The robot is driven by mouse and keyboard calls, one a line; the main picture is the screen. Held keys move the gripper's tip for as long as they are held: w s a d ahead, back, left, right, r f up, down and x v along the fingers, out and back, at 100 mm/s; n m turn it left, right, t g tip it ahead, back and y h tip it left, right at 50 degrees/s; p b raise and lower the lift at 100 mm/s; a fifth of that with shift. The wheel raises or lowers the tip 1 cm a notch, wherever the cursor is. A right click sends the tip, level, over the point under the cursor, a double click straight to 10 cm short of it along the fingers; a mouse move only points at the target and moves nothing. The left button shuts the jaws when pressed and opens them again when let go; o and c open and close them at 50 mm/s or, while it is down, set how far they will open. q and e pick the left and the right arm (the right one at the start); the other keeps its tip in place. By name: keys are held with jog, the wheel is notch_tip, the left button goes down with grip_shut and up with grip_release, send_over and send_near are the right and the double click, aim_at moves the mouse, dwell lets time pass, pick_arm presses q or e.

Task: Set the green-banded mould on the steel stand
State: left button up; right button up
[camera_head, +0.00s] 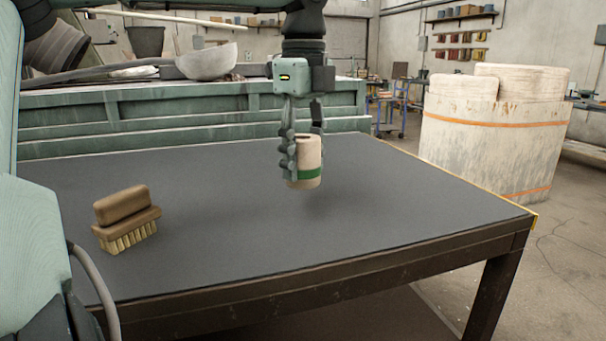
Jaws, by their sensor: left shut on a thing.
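The green-banded mould (307,158) is a small beige cylinder with a dark opening on top and a green band near its base. My left gripper (303,150) points down and is shut on the mould, with its fingers at the mould's sides. The mould is upright and appears to hang above the dark table, with a soft shadow below it. No steel stand shows in this view. My right gripper is not in view.
A wooden brush (126,217) with pale bristles lies on the left of the dark table (400,215). The rest of the tabletop is clear. A green bench (190,112) stands behind it, and a large pale banded drum (492,140) stands to the right.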

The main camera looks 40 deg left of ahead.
aim_at(303, 177)
pick_arm(q)
notch_tip(303, 177, down, 3)
jog(key=shift+r, duration=0.15)
jog(key=shift+f, duration=0.3)
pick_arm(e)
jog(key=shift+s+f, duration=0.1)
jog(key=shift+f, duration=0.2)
pick_arm(q)
jog(key=shift+f, duration=0.1)
jog(key=o, duration=0.9)
jog(key=shift+o, duration=2.2)
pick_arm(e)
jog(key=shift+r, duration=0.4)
